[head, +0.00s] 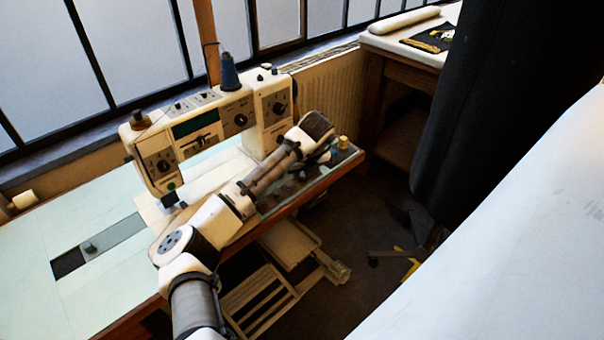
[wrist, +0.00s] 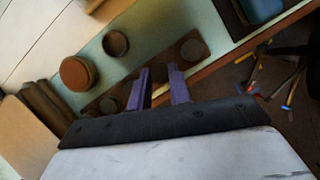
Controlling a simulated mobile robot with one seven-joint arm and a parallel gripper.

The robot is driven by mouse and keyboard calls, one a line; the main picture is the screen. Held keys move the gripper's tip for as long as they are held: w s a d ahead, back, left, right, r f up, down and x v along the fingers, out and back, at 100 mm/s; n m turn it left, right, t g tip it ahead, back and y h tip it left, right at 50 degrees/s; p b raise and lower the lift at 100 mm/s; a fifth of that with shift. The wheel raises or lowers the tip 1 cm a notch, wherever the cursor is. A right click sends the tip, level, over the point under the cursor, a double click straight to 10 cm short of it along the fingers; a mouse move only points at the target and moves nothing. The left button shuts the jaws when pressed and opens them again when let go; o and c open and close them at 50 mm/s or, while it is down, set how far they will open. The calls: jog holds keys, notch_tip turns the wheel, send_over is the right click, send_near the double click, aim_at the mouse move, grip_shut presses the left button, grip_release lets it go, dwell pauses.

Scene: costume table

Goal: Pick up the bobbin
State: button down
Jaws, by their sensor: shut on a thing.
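My gripper (wrist: 160,78) shows in the wrist view as two purple fingers with a narrow gap between them. It is shut on a small, dim greyish thing in that gap, over a brown strip with round discs. I take this to be the bobbin, but its shape is mostly hidden and too dark to make out. In the head view my wrist hides most of the gripper at the right end of the sewing table (head: 110,240).
A sewing machine (head: 205,125) with a dark thread cone (head: 229,73) stands behind my arm. A small yellow item (head: 343,142) is near the table's right end. The wrist view shows a round brown container (wrist: 78,73) and a small round dish (wrist: 115,43). A dark hanging cloth (head: 440,110) is at right.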

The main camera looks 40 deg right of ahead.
aim_at(302, 176)
notch_tip(302, 176, up, 20)
jog(key=b, duration=0.2)
jog(key=shift+f, duration=0.2)
dwell(0.3)
